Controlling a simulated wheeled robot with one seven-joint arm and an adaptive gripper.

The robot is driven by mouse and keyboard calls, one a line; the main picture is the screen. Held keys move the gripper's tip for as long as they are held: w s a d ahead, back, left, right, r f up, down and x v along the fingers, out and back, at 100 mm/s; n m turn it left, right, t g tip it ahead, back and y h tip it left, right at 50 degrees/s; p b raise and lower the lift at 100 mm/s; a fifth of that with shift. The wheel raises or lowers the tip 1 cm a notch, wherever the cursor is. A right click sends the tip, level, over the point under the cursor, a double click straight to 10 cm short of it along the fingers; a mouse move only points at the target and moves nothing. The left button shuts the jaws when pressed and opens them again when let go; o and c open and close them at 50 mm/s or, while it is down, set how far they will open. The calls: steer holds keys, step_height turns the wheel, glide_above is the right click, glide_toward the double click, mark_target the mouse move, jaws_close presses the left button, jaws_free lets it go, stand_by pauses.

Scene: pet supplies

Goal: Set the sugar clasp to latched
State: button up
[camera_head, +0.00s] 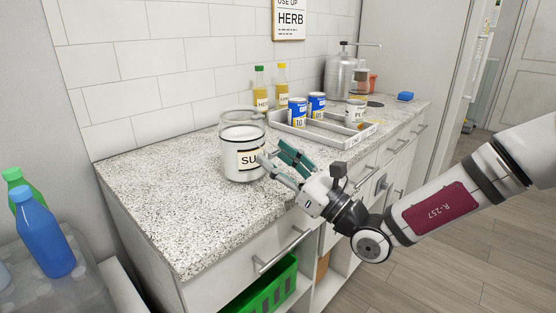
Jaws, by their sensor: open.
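The sugar jar (240,172) stands upright on the speckled counter. It is clear glass with white contents and a label of which "SU" shows. A glass rim or lid shows at its top, but I cannot tell whether it is closed. The clasp is too small or hidden to make out. My gripper (270,151) is open, close to the right side of the jar, with its fingers pointing left toward it. One fingertip overlaps the label's right edge in the picture; I cannot tell whether it touches the glass.
A grey divided tray (318,137) with blue cans (297,111) and another jar stands right of the sugar jar. Two yellow bottles (260,92) and a metal dispenser (341,76) stand behind. The counter left of the jar is clear. A blue bottle (43,232) stands lower left.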

jaws_close()
steer(key=shift+r+p, duration=0.15)
steer(key=shift+p, duration=0.35)
